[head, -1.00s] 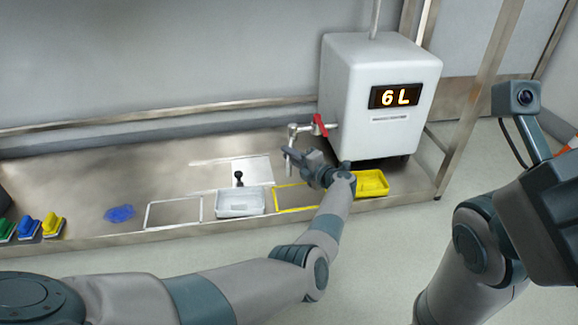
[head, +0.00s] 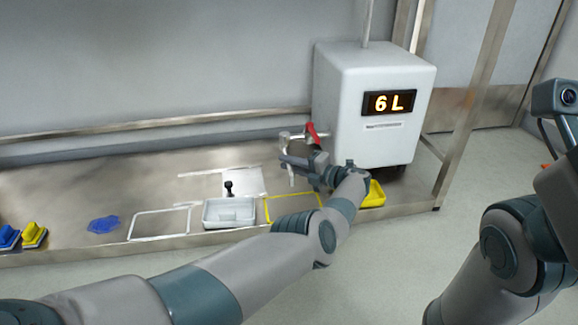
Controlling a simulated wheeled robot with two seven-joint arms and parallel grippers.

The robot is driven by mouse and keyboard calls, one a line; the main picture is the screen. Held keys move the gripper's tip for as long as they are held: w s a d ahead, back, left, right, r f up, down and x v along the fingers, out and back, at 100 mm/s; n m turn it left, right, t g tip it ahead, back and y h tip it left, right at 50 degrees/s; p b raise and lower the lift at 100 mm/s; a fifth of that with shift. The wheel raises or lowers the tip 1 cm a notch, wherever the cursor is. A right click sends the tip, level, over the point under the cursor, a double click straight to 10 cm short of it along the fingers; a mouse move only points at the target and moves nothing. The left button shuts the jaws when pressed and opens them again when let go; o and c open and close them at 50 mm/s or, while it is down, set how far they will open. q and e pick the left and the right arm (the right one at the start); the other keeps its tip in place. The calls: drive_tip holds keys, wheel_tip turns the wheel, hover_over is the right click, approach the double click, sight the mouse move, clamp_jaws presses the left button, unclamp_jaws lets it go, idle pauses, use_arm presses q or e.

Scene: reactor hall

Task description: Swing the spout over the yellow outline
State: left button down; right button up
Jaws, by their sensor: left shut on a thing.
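The spout (head: 291,181) is a pale metal pipe on the tap at the left side of the white tank (head: 345,85), under a red handle (head: 311,130). Its lower end hangs down, and in the picture it shows just above the back edge of the yellow outline (head: 293,221) on the steel bench. I cannot tell whether it is directly over the outline. My left gripper (head: 297,163) is shut on the spout, and its fingers hide part of it. My right arm shows at the right, but its fingers are out of view.
A white tray (head: 229,222) stands left of the yellow outline, with a black knob behind it. A yellow tray (head: 375,196) is partly behind my left arm. A white outline (head: 160,224), a blue cloth (head: 104,224) and brushes (head: 34,235) lie further left. The tank display reads 6 L.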

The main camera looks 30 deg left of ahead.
use_arm(q)
drive_tip(key=shift+f, duration=0.1)
drive_tip(key=c, duration=1.7)
unclamp_jaws()
drive_tip(key=v, duration=1.7)
drive_tip(key=shift+d, duration=0.15)
